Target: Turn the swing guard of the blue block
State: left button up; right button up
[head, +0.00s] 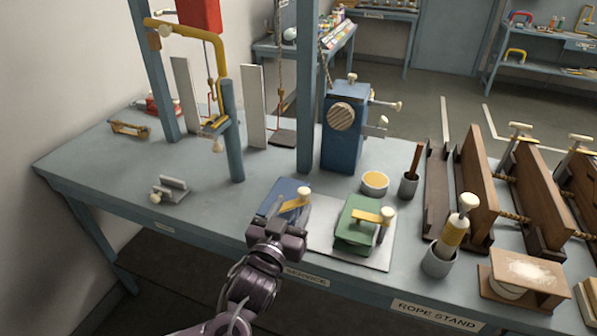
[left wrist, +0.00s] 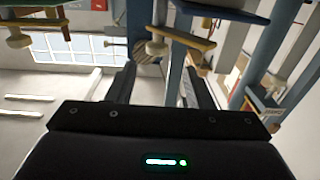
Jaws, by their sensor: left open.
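The blue block (head: 283,189) sits at the table's front edge, its far part showing behind my gripper. Its yellow swing guard (head: 292,206) lies across its top, with a cream knob (head: 304,193) at the right end. My left gripper (head: 283,220) is at the block's near side, open, and covers part of it. In the left wrist view, which appears upside down, the guard (left wrist: 186,38) and its knob (left wrist: 157,47) show beyond and between the open fingers (left wrist: 158,85). Whether a finger touches the block I cannot tell. My right gripper is not in view.
A green block (head: 352,232) with a similar yellow guard stands to the right on a pale plate (head: 322,240). A tall blue box (head: 343,135) and blue posts (head: 232,135) stand behind. Cups (head: 438,260) and wooden frames fill the right. The table's left part is mostly clear.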

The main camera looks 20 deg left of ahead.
aim_at(302, 194)
pick_arm(q)
jog(key=shift+w+d+r+p, duration=0.15)
jog(key=shift+w+p, duration=0.1)
jog(key=shift+w, duration=0.35)
jog(key=shift+w+d+f+p, duration=0.1)
jog(key=shift+w+d+p, duration=0.1)
jog(key=shift+w, duration=0.35)
jog(key=w, duration=0.3)
jog(key=shift+w+p, duration=0.4)
jog(key=shift+w, duration=0.5)
jog(key=c, duration=1)
grip_shut()
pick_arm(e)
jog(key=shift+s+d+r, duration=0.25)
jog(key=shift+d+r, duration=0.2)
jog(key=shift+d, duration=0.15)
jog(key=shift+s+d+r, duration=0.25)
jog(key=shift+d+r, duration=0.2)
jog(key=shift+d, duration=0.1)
